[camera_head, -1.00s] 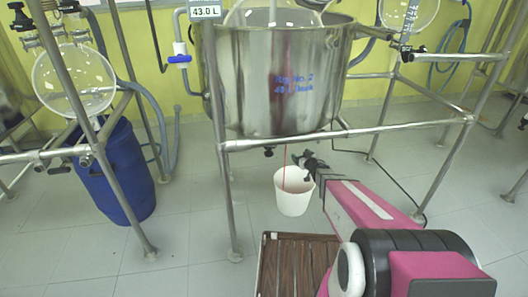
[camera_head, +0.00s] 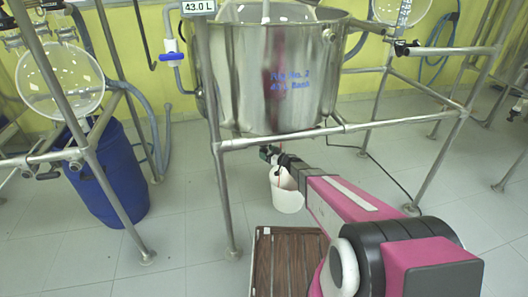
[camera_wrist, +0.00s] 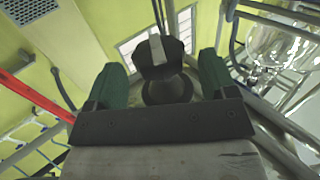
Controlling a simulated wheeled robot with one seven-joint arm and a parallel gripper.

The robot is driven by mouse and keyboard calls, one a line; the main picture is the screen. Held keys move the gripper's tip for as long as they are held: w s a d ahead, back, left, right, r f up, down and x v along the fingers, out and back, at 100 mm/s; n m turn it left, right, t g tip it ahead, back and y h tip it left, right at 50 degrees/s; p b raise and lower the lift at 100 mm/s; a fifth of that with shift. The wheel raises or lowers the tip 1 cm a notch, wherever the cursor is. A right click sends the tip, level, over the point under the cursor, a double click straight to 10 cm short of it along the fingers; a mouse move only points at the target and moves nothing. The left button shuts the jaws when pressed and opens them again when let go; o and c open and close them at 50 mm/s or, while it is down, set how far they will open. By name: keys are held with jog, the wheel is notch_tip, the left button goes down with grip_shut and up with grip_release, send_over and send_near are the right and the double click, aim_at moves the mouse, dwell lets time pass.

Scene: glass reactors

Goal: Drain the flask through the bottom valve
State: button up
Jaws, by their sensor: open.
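A large steel bath (camera_head: 262,95) with blue lettering stands in a pipe frame, and clear glass of a flask (camera_head: 265,12) shows at its top. The bottom valve is under the bath, mostly hidden by my gripper (camera_head: 268,154). In the wrist view my gripper's two green fingers (camera_wrist: 162,80) are apart, with a dark knob-like part (camera_wrist: 165,65) between and beyond them. I cannot tell whether they touch it. A white bucket (camera_head: 288,198) stands on the floor below, partly behind my arm. A thin red stream above it is mostly hidden.
A display (camera_head: 198,7) reads 43.0 L. A frame crossbar (camera_head: 280,138) runs just above my gripper. A blue drum (camera_head: 110,180) stands left, and a slatted brown platform (camera_head: 285,262) lies in front. Open floor lies to the right.

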jog(key=shift+x, duration=1.3)
jog(key=c, duration=0.9)
jog(key=shift+s+m+t+h, duration=0.1)
jog(key=shift+m+t+h, duration=0.3)
jog(key=shift+t, duration=0.1)
